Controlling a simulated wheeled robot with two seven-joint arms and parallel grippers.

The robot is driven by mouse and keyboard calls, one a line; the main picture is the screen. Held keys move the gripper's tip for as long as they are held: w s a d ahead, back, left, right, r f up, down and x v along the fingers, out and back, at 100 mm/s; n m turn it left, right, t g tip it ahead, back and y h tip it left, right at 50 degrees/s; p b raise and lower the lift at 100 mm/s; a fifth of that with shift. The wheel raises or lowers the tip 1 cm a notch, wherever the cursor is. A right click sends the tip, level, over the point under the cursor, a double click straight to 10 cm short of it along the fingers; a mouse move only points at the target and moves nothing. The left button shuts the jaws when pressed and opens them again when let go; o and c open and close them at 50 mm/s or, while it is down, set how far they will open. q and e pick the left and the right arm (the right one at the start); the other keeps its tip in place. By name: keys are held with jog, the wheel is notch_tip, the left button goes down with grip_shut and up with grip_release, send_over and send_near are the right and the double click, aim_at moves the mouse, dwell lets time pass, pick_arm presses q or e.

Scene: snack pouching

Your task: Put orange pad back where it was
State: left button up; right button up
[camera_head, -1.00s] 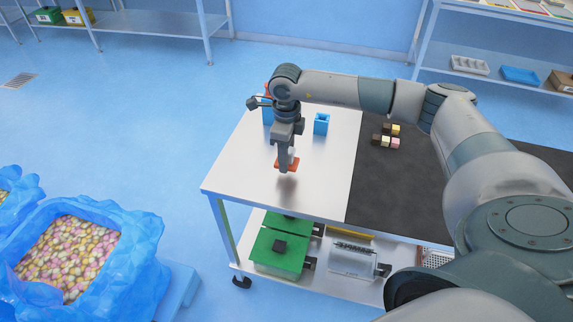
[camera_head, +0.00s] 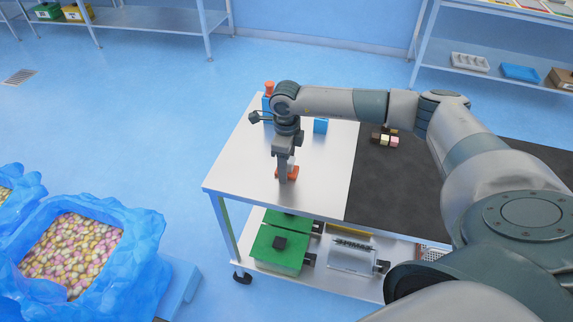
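The orange pad (camera_head: 293,172) has a pale upper part. It is low over the bare metal left half of the table (camera_head: 235,170), near the middle, and seems to touch the top. My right gripper (camera_head: 287,176) points straight down at the pad, with a finger in front of it hiding part of it. The gripper appears shut on the pad's upper part, though the grip itself is small in view. My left gripper is not in view.
A blue holder with an orange-topped item (camera_head: 269,92) and a small blue cup (camera_head: 320,126) stand behind the gripper. Metal around the pad is clear.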

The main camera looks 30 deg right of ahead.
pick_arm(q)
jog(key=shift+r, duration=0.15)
pick_arm(e)
jog(key=shift+r, duration=0.3)
notch_tip(320, 180, up, 9)
jog(key=b, duration=0.3)
jog(key=shift+w, duration=0.1)
notch_tip(320, 180, up, 3)
jog(key=shift+f+b, duration=0.1)
jog(key=shift+b, duration=0.45)
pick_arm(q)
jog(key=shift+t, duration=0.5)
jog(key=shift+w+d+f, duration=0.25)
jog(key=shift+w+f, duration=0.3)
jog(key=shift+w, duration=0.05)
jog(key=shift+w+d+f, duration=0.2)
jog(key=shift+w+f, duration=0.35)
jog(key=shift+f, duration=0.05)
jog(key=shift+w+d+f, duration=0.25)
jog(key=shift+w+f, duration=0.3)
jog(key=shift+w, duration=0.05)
pick_arm(e)
jog(key=shift+a, duration=0.1)
